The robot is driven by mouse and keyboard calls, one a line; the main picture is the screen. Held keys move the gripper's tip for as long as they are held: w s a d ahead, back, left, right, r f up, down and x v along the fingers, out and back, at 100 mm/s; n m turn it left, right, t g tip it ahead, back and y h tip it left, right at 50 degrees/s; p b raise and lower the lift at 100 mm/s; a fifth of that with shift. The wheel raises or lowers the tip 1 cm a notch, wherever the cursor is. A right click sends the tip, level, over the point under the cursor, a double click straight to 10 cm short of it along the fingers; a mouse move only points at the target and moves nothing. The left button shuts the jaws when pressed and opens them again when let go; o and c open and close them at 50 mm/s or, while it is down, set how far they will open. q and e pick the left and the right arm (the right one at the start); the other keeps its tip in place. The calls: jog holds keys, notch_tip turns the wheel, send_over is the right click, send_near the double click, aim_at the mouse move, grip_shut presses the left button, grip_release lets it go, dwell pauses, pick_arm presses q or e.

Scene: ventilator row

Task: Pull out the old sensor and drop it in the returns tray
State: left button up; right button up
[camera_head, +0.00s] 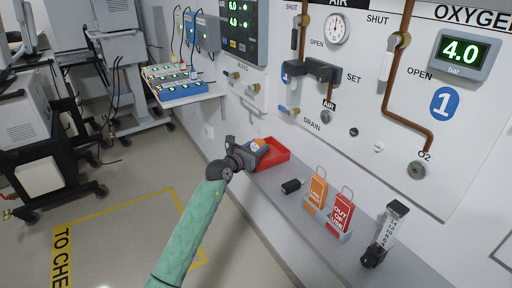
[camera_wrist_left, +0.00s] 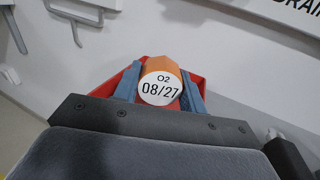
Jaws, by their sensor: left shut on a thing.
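The old sensor (camera_wrist_left: 161,82) shows in the left wrist view as an orange-topped piece with a round white label reading "O2 08/27". My left gripper (camera_head: 255,146) is shut on it, with a blue finger pad on each side. The red returns tray (camera_head: 274,155) stands on the shelf; in the left wrist view its red wall (camera_wrist_left: 196,83) shows behind and around the sensor. The gripper and sensor appear over the tray in the head view. I cannot tell how high above its floor the sensor is. My right gripper is not in view.
The wall panel with gauge (camera_head: 337,29) and pipes rises behind.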

pick_arm(q)
jog(key=shift+f, duration=0.2)
jog(key=o, duration=1.4)
jog(key=shift+c, duration=0.2)
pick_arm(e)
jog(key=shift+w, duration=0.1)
pick_arm(q)
jog(key=shift+s+f, duration=0.15)
jog(key=shift+s+a, duration=0.15)
jog(key=shift+s, duration=0.1)
jog(key=v, duration=0.7)
jog(key=shift+r+b, duration=0.3)
jog(key=shift+r, duration=0.05)
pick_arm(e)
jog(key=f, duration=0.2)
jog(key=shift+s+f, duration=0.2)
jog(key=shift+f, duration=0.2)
pick_arm(q)
jog(key=shift+a, duration=0.1)
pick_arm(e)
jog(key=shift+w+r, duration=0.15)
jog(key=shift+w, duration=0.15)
